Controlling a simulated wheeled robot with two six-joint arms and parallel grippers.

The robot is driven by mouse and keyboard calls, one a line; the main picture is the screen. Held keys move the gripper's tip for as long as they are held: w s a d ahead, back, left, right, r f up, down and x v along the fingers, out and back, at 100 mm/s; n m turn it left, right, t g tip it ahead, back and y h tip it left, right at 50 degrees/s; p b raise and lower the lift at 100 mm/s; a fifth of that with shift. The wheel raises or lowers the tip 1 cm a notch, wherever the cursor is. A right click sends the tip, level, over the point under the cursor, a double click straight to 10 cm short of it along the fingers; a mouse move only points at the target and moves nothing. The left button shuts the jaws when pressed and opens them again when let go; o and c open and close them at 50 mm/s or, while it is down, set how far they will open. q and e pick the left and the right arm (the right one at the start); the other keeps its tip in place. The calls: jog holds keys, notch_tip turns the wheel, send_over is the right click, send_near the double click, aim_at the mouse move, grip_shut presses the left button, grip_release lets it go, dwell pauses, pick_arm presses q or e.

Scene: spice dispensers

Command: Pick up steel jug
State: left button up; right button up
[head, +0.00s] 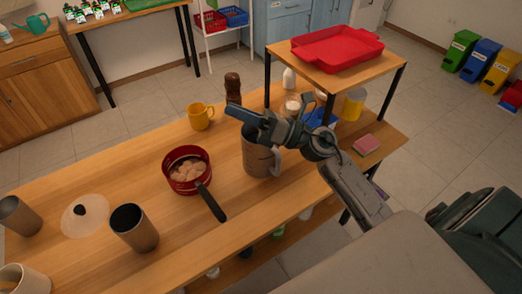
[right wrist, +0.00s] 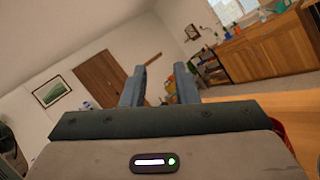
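The steel jug (head: 258,161), a grey metal vessel with a handle on its right side, stands upright on the wooden table in the head view. My right gripper (head: 238,120) is in front of or above its rim, fingers pointing left, and hides part of the jug's top. I cannot tell the exact height between them. In the right wrist view the two fingers (right wrist: 160,88) stand apart with nothing between them. The jug does not show in that view. My left gripper is not in view.
A red pan (head: 187,171) with food and a black handle is left of the jug. A yellow mug (head: 201,117) and a brown mill (head: 232,88) stand behind. Steel cups (head: 135,229) are front left. A raised shelf with a red tray (head: 322,48) stands back right.

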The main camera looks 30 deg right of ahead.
notch_tip(320, 180, down, 4)
jog(key=a+n+g, duration=0.1)
jog(key=n+g, duration=0.5)
jog(key=n, duration=0.1)
jog(key=n+g+h, duration=0.7)
jog(key=h, duration=0.5)
send_near(278, 160)
jog(key=b+x, duration=0.1)
jog(key=x, duration=0.2)
jog(key=b+x, duration=0.1)
jog(key=x, duration=0.2)
jog(key=d+b+x, duration=0.1)
jog(key=b+x, duration=0.1)
jog(key=x, duration=0.1)
jog(key=shift+w+f, duration=0.15)
jog(key=shift+w, duration=0.1)
jog(key=shift+a+f+p, duration=0.15)
jog(key=shift+f+p, duration=0.15)
jog(key=shift+p, duration=0.15)
jog(key=shift+w+a+f, duration=0.1)
jog(key=shift+a+f, duration=0.05)
jog(key=shift+f, duration=0.25)
jog(key=shift+a+f+h, duration=0.1)
jog(key=shift+f+h, duration=0.2)
grip_shut()
jog(key=shift+r, duration=0.1)
